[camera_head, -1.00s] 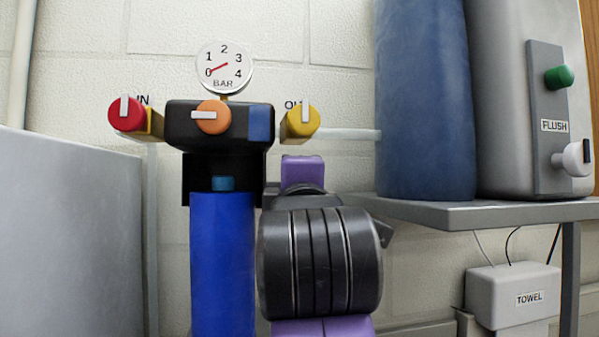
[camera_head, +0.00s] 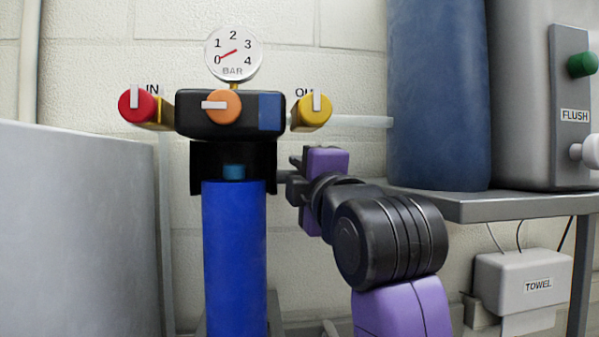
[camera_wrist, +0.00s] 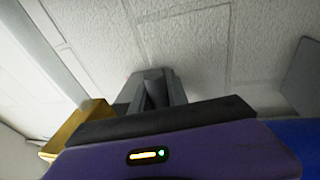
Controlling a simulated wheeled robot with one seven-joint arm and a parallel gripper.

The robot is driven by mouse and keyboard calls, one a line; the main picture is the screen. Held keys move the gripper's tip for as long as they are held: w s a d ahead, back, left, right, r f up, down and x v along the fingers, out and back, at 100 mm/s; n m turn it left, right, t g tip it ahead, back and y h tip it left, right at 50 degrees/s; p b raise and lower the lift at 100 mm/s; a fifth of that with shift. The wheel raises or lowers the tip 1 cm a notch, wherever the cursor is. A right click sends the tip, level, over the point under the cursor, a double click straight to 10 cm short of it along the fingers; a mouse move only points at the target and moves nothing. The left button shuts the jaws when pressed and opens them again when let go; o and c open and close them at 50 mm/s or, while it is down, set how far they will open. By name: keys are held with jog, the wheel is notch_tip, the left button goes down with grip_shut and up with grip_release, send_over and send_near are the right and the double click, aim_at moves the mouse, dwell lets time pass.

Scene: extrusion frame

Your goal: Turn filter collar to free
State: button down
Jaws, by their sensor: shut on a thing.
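The black filter collar (camera_head: 207,165) sits under the black filter head (camera_head: 240,128), above the blue filter bowl (camera_head: 234,255). A small blue mark (camera_head: 233,171) shows at the collar's lower front. My gripper (camera_head: 286,177) is at the collar's right side, with its fingers pointing left. It is shut on what seems to be a part standing out from the collar, largely hidden by the fingers. In the wrist view the grey fingers (camera_wrist: 152,90) are close together around a dark piece.
A red IN knob (camera_head: 136,105), an orange knob (camera_head: 224,106) and a yellow OUT knob (camera_head: 314,111) sit above. The gauge (camera_head: 233,54) reads near 0. A grey shelf (camera_head: 470,207) with a blue tank (camera_head: 438,95) is right of my arm; a grey box (camera_head: 75,230) stands left.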

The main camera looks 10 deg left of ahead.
jog(key=c, duration=1.3)
grip_release()
jog(key=shift+f, duration=0.1)
jog(key=b+v, duration=0.2)
jog(key=v, duration=0.5)
jog(key=shift+s, duration=0.3)
jog(key=shift+d, duration=0.15)
jog(key=shift+c, duration=0.2)
